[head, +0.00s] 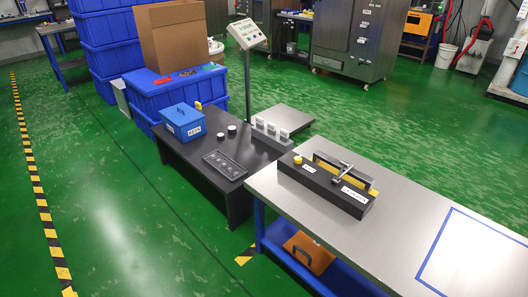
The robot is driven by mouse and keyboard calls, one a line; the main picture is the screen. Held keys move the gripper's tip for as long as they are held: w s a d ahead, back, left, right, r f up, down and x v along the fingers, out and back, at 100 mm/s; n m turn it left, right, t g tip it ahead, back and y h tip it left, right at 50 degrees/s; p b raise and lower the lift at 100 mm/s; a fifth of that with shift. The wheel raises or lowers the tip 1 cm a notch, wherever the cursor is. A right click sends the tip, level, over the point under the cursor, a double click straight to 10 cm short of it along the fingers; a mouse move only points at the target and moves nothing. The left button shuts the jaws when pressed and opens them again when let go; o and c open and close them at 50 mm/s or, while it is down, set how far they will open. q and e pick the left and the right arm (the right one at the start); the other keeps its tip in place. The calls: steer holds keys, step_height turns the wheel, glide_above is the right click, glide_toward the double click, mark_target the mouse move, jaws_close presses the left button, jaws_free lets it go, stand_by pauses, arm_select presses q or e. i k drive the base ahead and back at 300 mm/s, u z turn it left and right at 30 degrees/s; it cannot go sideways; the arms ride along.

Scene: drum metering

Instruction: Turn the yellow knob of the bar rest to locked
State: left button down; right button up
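The bar rest (323,190) is a long black block on the steel-topped table at the right. Its round yellow knob (297,160) stands on top near the left end. A white label (309,169) sits just right of the knob and another (353,195) near the right end; their lettering is too small to read. A silver metal piece (345,171) lies across the middle of the rest, with yellow parts showing around it. I cannot tell which setting the knob is at. Neither of my grippers shows in the head view.
The steel table (400,225) is clear right of the rest, with a blue outlined area. A lower dark table (192,151) at left holds a blue box (184,123), a dark tray (225,164) and small cylinders. A scale display (246,34) stands behind.

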mark_target(297, 160)
steer(key=u, duration=0.65)
steer(key=i, duration=0.8)
steer(key=u, duration=0.25)
